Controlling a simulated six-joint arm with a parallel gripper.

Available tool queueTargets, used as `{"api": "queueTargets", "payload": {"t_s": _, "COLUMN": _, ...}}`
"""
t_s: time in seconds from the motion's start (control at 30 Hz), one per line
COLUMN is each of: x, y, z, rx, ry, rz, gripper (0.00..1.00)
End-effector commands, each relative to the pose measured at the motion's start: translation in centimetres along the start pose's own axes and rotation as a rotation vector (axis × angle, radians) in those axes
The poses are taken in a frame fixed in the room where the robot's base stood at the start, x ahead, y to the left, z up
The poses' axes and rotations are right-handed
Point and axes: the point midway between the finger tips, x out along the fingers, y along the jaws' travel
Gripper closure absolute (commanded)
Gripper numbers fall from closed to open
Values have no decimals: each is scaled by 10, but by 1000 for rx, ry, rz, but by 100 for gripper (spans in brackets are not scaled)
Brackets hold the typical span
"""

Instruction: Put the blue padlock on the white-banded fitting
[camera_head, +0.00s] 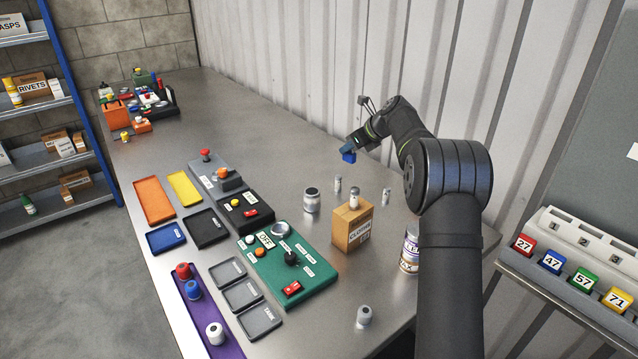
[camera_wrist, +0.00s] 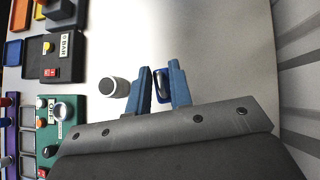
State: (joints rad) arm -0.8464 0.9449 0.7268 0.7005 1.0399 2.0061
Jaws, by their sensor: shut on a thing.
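My gripper (camera_head: 351,150) is shut on the blue padlock (camera_wrist: 163,84), held in the air above the far part of the bench. In the wrist view the padlock sits between my two blue fingers (camera_wrist: 161,87), partly hidden by them. A bright blue piece at the fingers in the head view is likely the padlock (camera_head: 348,157). Small grey-and-white cylindrical fittings stand on the bench: a wide one (camera_head: 311,200), a slim one (camera_head: 338,185), another slim one (camera_head: 386,196) and one at the front (camera_head: 363,316). I cannot tell which is white-banded. The wide one also shows in the wrist view (camera_wrist: 113,87), left of my fingers.
A cardboard carton (camera_head: 352,231) with a small cylinder (camera_head: 354,198) on top and a can (camera_head: 410,251) stand near my arm. A green control panel (camera_head: 290,262), coloured trays and a purple tray (camera_head: 225,345) lie left. The corrugated wall (camera_head: 300,60) is close behind.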

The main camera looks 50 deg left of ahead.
Motion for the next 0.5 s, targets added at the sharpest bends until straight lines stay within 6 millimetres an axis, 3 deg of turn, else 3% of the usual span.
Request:
{"api": "queueTargets", "payload": {"t_s": 0.3, "x": -67, "y": 64, "z": -11, "rx": -323, "ry": -1, "rz": 322, "gripper": 100}}
{"api": "queueTargets", "payload": {"t_s": 0.5, "x": -86, "y": 84, "z": -14, "rx": -416, "ry": -1, "rz": 416, "gripper": 100}}
